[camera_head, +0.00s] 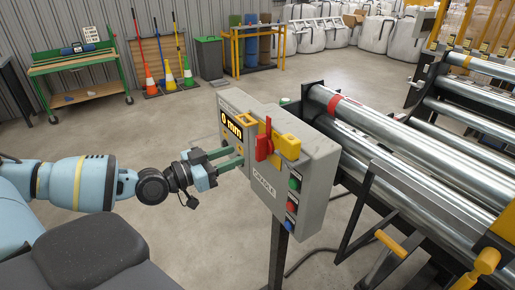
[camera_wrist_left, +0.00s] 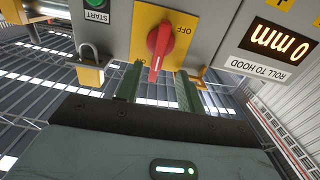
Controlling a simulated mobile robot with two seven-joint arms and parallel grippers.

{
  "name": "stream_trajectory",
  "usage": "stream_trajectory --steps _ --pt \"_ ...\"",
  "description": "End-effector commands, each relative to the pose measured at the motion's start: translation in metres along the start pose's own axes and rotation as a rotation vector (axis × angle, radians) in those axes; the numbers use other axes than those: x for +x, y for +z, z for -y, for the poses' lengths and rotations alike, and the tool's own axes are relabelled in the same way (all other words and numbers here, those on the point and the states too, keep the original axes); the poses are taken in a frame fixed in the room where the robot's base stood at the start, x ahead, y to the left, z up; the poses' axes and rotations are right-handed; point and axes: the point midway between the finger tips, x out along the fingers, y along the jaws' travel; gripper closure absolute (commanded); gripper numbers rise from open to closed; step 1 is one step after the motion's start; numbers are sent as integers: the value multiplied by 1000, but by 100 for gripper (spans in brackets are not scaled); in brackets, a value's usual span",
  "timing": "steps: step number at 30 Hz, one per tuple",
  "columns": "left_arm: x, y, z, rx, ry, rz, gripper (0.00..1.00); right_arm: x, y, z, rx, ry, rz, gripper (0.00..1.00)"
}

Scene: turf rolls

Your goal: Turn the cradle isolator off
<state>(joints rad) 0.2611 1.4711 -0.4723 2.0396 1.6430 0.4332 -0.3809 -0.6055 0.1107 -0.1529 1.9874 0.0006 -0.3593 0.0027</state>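The cradle isolator is a red rotary handle (camera_head: 264,140) on a yellow plate (camera_head: 289,146), on a grey control box (camera_head: 262,187) labelled CRADLE. The handle stands roughly upright. In the left wrist view, which is upside down, the red handle (camera_wrist_left: 159,45) points along the picture's vertical, with OFF lettering to its right on the yellow plate (camera_wrist_left: 183,22). My left gripper (camera_head: 237,156) is at the box's left face, left of and below the handle. In the wrist view its green fingers (camera_wrist_left: 159,72) are spread, with the handle beyond the gap. Contact cannot be told. My right gripper is out of view.
An open-shackled padlock (camera_wrist_left: 90,73) and a green START button (camera_wrist_left: 99,3) show beside the plate. A lit display (camera_head: 233,124) reads 0 mm. Green, red and blue buttons (camera_head: 291,205) line the box's right side. Steel rollers (camera_head: 405,150) stand right; open floor lies behind.

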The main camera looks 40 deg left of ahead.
Motion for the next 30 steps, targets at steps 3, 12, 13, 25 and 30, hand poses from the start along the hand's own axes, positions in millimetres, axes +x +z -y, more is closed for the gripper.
stream_trajectory --steps 3,12,13,25,30 --pt "6 0 1 -4 -3 -2 62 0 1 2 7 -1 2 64" --pt "37 -2 1 -4 -4 -7 62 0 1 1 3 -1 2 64" --pt "40 -3 1 -4 -4 -8 62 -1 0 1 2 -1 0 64" --pt "74 -1 0 -1 0 -3 62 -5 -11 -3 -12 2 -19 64" --pt "78 0 -1 -1 2 0 62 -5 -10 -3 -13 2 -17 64"
